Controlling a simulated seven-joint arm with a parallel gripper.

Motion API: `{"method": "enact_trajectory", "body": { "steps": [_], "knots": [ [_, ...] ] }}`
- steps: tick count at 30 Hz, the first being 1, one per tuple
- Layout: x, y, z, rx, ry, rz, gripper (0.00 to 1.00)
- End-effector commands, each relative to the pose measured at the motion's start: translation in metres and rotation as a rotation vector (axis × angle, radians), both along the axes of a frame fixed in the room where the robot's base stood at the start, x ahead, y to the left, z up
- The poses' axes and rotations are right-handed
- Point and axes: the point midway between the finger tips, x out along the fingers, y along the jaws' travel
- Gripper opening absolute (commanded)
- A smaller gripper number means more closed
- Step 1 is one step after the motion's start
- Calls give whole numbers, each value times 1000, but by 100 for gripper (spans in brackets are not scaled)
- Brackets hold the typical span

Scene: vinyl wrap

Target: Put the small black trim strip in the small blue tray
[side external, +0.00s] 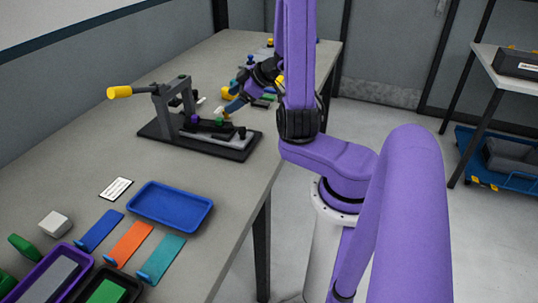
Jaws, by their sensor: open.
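The small blue tray (172,205) lies flat and empty on the grey table, in front of the clamp fixture. A short dark strip (208,127), possibly the black trim strip, lies along the fixture near small purple and green pieces. It is too small and dark to be sure. My gripper (233,106) is open, low over the far right part of the fixture, close to the green piece. Its fingers are small and partly merge with the objects behind, so I cannot tell whether it touches anything.
The black clamp fixture (176,138) has a yellow-handled lever. Blue (100,230), orange (131,243) and teal (162,258) strips lie near the tray, beside a white label card (116,188). Purple and black trays stand at the near left. Small coloured items crowd the far table end.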

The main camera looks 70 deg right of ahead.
Motion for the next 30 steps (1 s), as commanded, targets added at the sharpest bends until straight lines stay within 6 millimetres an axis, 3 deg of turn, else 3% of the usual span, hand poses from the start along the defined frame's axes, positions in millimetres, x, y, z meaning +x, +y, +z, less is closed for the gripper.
{"method": "enact_trajectory", "body": {
  "steps": [9, 16, 23, 30],
  "knots": [
    [44, 18, 8, -144, 63, 40, 70],
    [63, 45, 15, -211, 100, 64, 70],
    [68, 82, 22, -249, 144, 95, 70],
    [54, 127, 26, -264, 206, 143, 70]
  ]
}}
